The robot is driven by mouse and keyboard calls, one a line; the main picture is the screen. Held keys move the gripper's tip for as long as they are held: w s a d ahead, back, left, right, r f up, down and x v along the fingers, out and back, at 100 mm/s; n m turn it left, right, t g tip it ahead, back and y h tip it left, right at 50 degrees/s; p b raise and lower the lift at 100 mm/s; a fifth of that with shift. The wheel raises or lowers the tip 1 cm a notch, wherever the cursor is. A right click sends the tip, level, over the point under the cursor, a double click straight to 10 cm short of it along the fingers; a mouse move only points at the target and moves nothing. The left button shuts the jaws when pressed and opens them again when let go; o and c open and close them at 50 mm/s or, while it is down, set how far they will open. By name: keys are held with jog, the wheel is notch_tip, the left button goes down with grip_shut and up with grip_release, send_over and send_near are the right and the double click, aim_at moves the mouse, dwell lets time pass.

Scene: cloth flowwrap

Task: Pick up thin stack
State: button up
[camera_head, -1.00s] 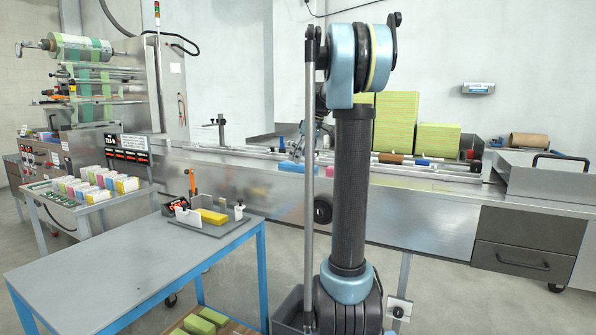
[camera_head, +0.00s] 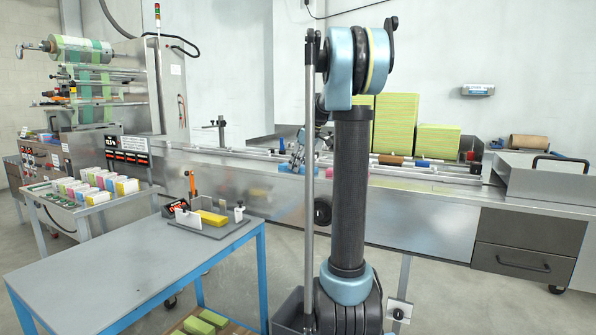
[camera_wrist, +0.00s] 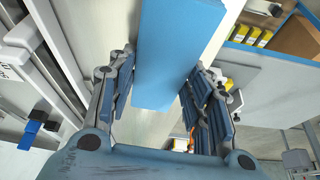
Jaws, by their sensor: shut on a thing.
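A flat blue stack (camera_wrist: 172,48) fills the middle of the wrist view. My gripper (camera_wrist: 163,80) is shut on it, with one finger along each long side. Its lower end faces the palm, and its far end runs out of the top of the view. In the head view my gripper (camera_head: 298,153) is small and partly hidden behind my own arm, over the long steel conveyor (camera_head: 262,188). A bit of blue (camera_head: 284,168) shows just below it. I cannot tell there whether the stack touches the conveyor.
A blue-framed table (camera_head: 110,272) holds a grey fixture (camera_head: 222,230) with a yellow block (camera_head: 211,218). Rails run along the conveyor. Tall green-yellow stacks (camera_head: 437,142) stand behind it. Several small coloured packs (camera_head: 95,186) lie on a side table at left.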

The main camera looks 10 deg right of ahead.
aim_at(304, 166)
notch_tip(304, 166, up, 10)
jog(key=d, duration=0.2)
dwell(0.6)
jog(key=shift+s, duration=0.1)
